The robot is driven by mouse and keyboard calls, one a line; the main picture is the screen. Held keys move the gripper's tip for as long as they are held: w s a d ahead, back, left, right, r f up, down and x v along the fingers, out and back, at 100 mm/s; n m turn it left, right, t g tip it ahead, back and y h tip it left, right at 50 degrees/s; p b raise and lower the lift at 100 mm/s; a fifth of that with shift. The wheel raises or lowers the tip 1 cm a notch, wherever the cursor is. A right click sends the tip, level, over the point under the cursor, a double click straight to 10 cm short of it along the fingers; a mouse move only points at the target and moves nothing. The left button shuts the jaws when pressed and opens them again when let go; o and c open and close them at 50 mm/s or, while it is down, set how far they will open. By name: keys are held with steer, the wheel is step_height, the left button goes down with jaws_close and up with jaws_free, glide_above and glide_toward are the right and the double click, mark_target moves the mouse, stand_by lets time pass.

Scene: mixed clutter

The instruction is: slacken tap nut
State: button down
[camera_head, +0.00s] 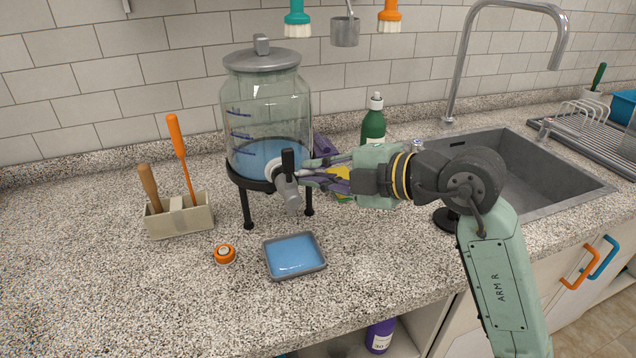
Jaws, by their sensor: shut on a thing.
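A glass jar dispenser (268,107) with a grey lid holds blue liquid in its lower part and stands on a black ring stand (248,207). A tap (290,192) with a black lever and grey spout sticks out of its lower front. The tap nut, a pale collar (274,168), sits behind the tap body at the jar wall and is partly hidden. My gripper (299,171) comes in from the right, with its fingers shut at the tap nut. The exact finger contact is hard to see.
A grey tray (297,275) with blue liquid lies below the tap. A small orange-and-white object (225,254) is left of it. A tool holder (180,222) stands at left, a green bottle (373,126) behind my gripper. A sink (540,190) is at right.

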steer(key=r+n+h+b, duration=0.2)
steer(key=h, duration=0.1)
steer(key=shift+s+a+n+b, duration=0.1)
steer(key=shift+a+n+b, duration=0.2)
steer(key=shift+s+a+r+n+t+h+b, duration=0.2)
steer(key=shift+a+r+n+h+b, duration=0.35)
steer(key=shift+h+b, duration=0.5)
steer(key=shift+s+a+r+n+t+h+b, duration=0.1)
steer(key=shift+a+r+n+t+h+b, duration=0.15)
steer(key=shift+r+n+h+b, duration=0.5)
steer(key=shift+a+f, duration=0.1)
steer(key=c, duration=1.7)
jaws_free()
steer(key=v, duration=0.8)
steer(key=shift+a, duration=0.1)
